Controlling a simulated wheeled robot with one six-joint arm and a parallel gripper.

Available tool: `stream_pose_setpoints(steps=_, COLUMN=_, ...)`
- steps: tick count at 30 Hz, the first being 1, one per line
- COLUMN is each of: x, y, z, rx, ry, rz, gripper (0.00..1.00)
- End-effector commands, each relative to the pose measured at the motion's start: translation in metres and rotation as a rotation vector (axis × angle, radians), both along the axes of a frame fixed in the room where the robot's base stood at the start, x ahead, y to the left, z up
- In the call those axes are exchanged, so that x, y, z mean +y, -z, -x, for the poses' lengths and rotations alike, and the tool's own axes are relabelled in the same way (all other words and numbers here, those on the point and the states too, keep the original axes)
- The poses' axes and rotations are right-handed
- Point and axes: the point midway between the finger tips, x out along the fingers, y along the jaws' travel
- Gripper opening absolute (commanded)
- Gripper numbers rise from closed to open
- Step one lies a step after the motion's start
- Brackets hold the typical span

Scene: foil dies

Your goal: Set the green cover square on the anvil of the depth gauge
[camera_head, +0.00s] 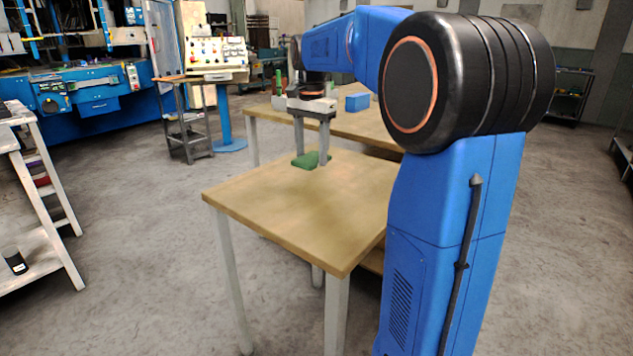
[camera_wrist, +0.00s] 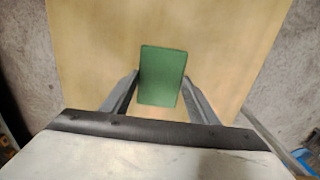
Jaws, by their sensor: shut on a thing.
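The green cover (camera_wrist: 162,78) is a flat rectangular piece, seen from above in the wrist view. In the head view the green cover (camera_head: 304,161) is at or just above the far part of the near wooden table. My gripper (camera_wrist: 161,76) is shut on it, with one finger on each long side. In the head view my gripper (camera_head: 311,160) points straight down, and a finger hides part of the cover. I cannot tell whether the cover touches the table. I cannot make out the depth gauge or its anvil in either view.
The near table (camera_head: 290,210) is otherwise bare. A white shelf (camera_head: 40,225) stands at the left, with open floor between.

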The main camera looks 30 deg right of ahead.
Motion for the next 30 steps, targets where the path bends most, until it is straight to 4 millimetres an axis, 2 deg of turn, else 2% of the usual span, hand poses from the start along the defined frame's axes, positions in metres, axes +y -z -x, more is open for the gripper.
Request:
stream_pose_setpoints(steps=6, x=0.000, y=0.036, z=0.001, rx=0.002, ry=0.002, rz=0.000, gripper=0.31)
stream_pose_setpoints(steps=14, x=0.000, y=0.053, z=0.000, rx=0.001, ry=0.003, rz=-0.001, gripper=0.31)
stream_pose_setpoints(steps=21, x=0.000, y=0.081, z=0.000, rx=0.001, ry=0.003, rz=-0.001, gripper=0.31)
stream_pose_setpoints(steps=30, x=0.000, y=0.084, z=0.000, rx=0.000, ry=0.003, rz=0.000, gripper=0.31)
